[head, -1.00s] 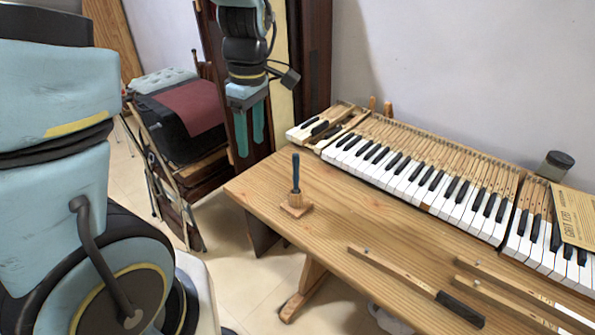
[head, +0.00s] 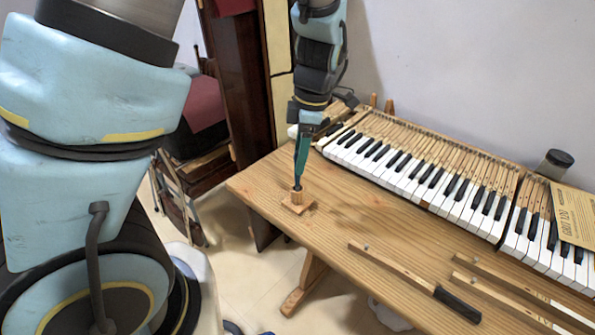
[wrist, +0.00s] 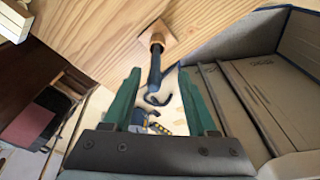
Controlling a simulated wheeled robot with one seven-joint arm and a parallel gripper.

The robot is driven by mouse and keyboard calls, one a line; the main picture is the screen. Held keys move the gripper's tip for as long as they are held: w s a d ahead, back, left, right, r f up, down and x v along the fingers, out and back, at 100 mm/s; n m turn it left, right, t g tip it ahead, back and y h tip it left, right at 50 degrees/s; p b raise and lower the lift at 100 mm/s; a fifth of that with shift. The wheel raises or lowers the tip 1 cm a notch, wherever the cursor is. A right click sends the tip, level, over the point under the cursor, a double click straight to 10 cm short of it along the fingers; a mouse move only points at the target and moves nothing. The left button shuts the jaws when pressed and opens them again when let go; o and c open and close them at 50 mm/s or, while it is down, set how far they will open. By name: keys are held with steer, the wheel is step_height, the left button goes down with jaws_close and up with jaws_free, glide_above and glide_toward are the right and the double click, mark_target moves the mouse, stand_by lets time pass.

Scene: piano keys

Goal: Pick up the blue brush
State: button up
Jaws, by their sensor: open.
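The blue brush (head: 297,180) stands upright with its dark blue handle up in a small wooden block holder (head: 299,204) on the wooden table, near its left corner. My gripper (head: 300,172) points down at the brush, and its green fingers cover much of the handle in the head view. In the wrist view the brush (wrist: 154,72) shows between the two open fingers of my gripper (wrist: 158,85), with the holder (wrist: 157,38) beyond it. I cannot tell whether either finger touches the handle.
The wooden table (head: 360,225) is bare around the holder. A row of piano keys (head: 400,175) lies along its back edge. Wooden key sticks (head: 395,270) lie at the front right. A dark jar (head: 555,163) and a yellow paper (head: 573,215) are at the right.

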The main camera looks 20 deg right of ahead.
mark_target(296, 185)
steer(key=f, duration=0.2)
steer(key=w+f+p, duration=0.1)
steer(key=shift+a+f, duration=0.25)
steer(key=shift+a, duration=0.1)
steer(key=shift+f, duration=0.65)
steer(key=shift+c, duration=0.2)
jaws_close()
